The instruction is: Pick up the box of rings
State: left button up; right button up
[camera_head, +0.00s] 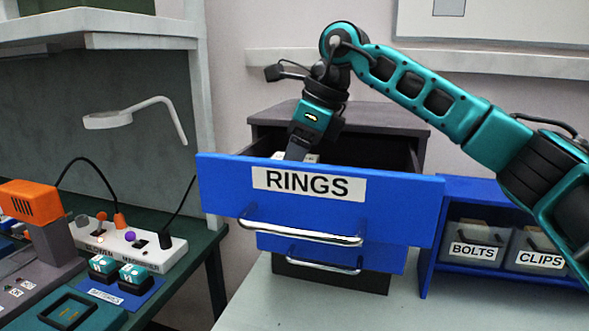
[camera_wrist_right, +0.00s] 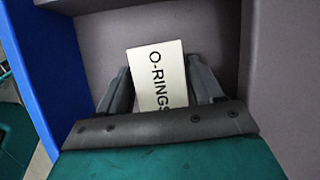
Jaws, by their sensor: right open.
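The box of rings (camera_wrist_right: 158,68) is a cream box marked O-RINGS, lying inside the open drawer in the right wrist view. My right gripper (camera_wrist_right: 162,80) is open, with one finger on each side of the box; I cannot tell whether they touch it. In the head view my right gripper (camera_head: 296,150) points down into the blue drawer labelled RINGS (camera_head: 225,190). The drawer front hides the fingertips and most of what is inside; only small pale bits show above its edge. My left gripper is not in view.
The drawer cabinet (camera_head: 390,125) stands on a pale table (camera_head: 250,300). A blue rack (camera_head: 425,240) with BOLTS and CLIPS bins is at its right. At the left, a dark green bench (camera_head: 195,250) carries a power strip (camera_head: 130,245), a lamp (camera_head: 108,120) and batteries (camera_head: 118,270).

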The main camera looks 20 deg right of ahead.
jog(key=shift+c, duration=0.3)
jog(key=c, duration=0.7)
jog(key=shift+o, duration=0.2)
jog(key=shift+r, duration=0.2)
